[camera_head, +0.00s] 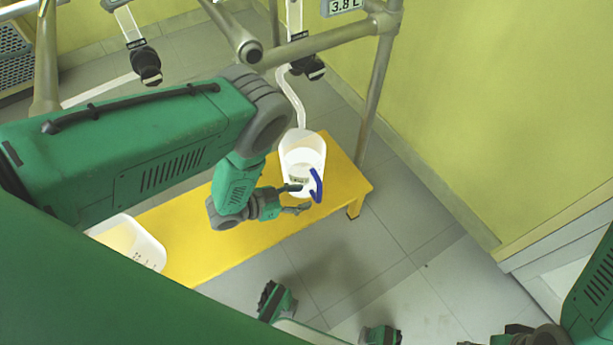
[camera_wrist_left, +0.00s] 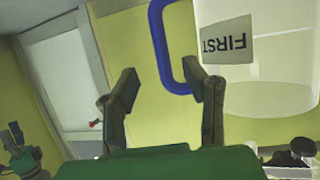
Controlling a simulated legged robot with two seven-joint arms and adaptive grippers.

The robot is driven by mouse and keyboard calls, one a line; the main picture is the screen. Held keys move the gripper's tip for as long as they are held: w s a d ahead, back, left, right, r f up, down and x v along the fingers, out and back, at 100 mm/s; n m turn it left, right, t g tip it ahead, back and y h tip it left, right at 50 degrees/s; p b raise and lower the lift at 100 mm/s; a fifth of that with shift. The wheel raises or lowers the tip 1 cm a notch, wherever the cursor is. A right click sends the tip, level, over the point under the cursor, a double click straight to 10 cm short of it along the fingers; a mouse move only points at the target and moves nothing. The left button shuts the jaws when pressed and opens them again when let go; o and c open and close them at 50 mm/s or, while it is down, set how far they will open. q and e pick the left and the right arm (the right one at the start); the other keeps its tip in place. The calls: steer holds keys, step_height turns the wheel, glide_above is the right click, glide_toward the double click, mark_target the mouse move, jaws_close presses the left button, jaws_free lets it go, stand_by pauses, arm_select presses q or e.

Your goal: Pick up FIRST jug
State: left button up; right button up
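The FIRST jug (camera_head: 303,150) is a white translucent jug with a blue handle (camera_head: 317,186). It stands upright on the yellow bench (camera_head: 345,180), near its right end. My left gripper (camera_head: 300,199) is beside the jug on its near side, close to the handle. In the left wrist view the gripper (camera_wrist_left: 166,95) is open. The blue handle (camera_wrist_left: 160,45) shows beyond the fingers, its lower bend near the right finger. The label "FIRST" (camera_wrist_left: 226,41) appears upside down there. Only part of my right arm's end (camera_head: 525,336) shows at the bottom right; its fingers are unclear.
A second translucent container (camera_head: 135,240) stands on the bench's left part, partly hidden by my arm. A metal pipe frame (camera_head: 378,85) rises behind the bench. A white outlet tube (camera_head: 292,100) comes down to the jug. The floor (camera_head: 380,235) right of the bench is clear.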

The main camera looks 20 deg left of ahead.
mark_target(320, 191)
arm_select(q)
steer(key=b+x, duration=0.3)
steer(key=x, duration=0.3)
steer(key=shift+w+d+f, duration=0.1)
steer(key=shift+w+f, duration=0.1)
steer(key=shift+w, duration=0.1)
steer(key=shift+r, duration=0.1)
jaws_close()
steer(key=shift+w+r, duration=0.1)
steer(key=shift+r, duration=0.05)
